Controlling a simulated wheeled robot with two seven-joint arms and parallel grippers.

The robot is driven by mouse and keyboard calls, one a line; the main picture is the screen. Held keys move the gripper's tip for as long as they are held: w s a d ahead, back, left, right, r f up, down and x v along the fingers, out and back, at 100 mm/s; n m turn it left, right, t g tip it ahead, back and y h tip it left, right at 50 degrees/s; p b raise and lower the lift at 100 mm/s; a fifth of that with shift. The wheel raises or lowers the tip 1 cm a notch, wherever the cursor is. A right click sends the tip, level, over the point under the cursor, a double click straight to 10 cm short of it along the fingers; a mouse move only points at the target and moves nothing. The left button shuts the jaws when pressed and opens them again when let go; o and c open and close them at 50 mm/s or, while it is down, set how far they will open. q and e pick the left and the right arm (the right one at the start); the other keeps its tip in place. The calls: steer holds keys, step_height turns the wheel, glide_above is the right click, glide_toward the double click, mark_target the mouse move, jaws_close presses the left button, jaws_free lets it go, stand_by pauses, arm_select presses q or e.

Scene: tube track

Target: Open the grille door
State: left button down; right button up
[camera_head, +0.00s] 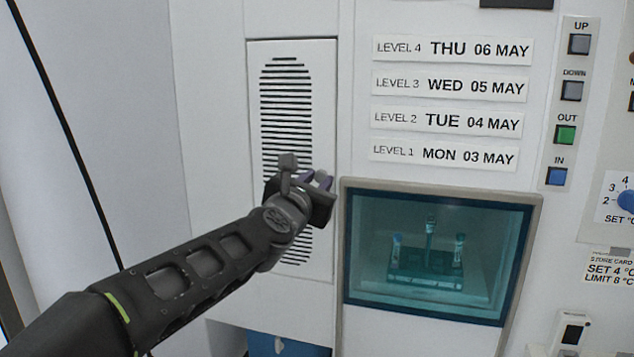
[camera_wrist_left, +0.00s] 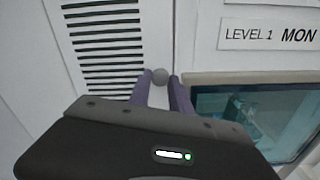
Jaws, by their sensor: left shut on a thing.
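The grille door (camera_head: 325,100) is a tall white panel with black horizontal slots, left of the level labels in the head view. It looks closed, flush with the cabinet front. In the left wrist view its slots (camera_wrist_left: 105,45) fill the upper left. A small round grey knob (camera_wrist_left: 160,76) sits at the door's right edge. My left gripper (camera_head: 322,181) is at the door's right edge, and in the left wrist view its two purple fingers (camera_wrist_left: 160,88) are shut on the knob from both sides. The gripper hides the knob in the head view. My right gripper is not in view.
A tinted window (camera_head: 370,275) with a tube rack (camera_head: 425,262) behind it lies right of the door. Labels (camera_head: 450,50) and a button column (camera_head: 566,100) are above and right. A blue panel (camera_head: 285,345) is below the door.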

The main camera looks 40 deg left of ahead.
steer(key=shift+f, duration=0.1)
